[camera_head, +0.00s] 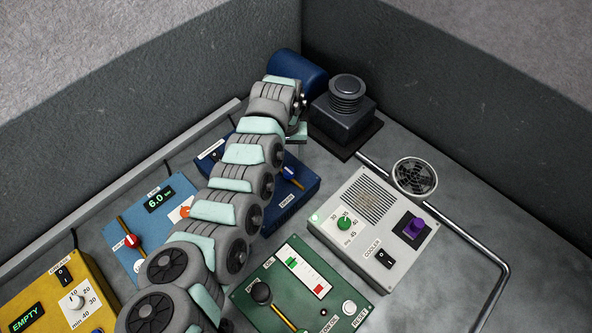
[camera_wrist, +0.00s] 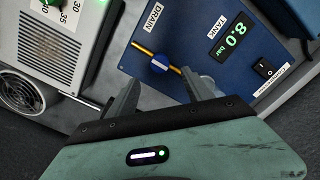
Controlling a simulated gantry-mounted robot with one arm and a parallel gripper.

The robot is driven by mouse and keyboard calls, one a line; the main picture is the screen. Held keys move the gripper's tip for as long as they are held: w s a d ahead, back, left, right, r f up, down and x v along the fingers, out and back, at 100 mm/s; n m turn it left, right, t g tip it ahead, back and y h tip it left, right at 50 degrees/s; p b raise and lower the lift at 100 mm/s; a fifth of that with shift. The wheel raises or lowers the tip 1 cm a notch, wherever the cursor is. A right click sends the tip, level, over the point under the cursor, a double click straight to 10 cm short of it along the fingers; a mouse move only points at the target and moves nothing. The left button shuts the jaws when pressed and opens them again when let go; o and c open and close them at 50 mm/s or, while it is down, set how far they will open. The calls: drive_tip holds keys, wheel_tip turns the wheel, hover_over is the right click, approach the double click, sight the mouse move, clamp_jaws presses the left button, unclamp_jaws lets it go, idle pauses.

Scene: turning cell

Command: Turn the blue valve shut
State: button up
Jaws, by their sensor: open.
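The blue valve (camera_wrist: 160,63) is a round blue knob with a pale mark, set across a thin yellow bar, beside the DRAIN label on a dark blue panel (camera_wrist: 196,20). The bar slants from upper left to lower right in the wrist view. In the head view the blue valve (camera_head: 290,173) shows just right of my arm, which hides part of the panel. My gripper (camera_wrist: 161,82) is open and empty in the wrist view. Its two fingers point at the panel, with the valve between and just beyond their tips. I cannot tell whether they touch it.
The panel's TANK display (camera_wrist: 233,35) reads 8.0 bar, with a black switch (camera_wrist: 265,68) nearby. A white cooler box (camera_head: 375,225) stands right of the panel. A black square-based unit (camera_head: 343,113) stands behind. A green panel (camera_head: 300,288) lies in front, a light-blue panel (camera_head: 160,220) left.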

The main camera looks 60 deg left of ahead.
sight(289, 171)
wheel_tip(289, 171, down, 10)
drive_tip(key=b, duration=0.2)
drive_tip(key=shift+r+b, duration=0.1)
drive_tip(key=shift+b, duration=0.2)
drive_tip(key=shift+c, duration=0.3)
clamp_jaws()
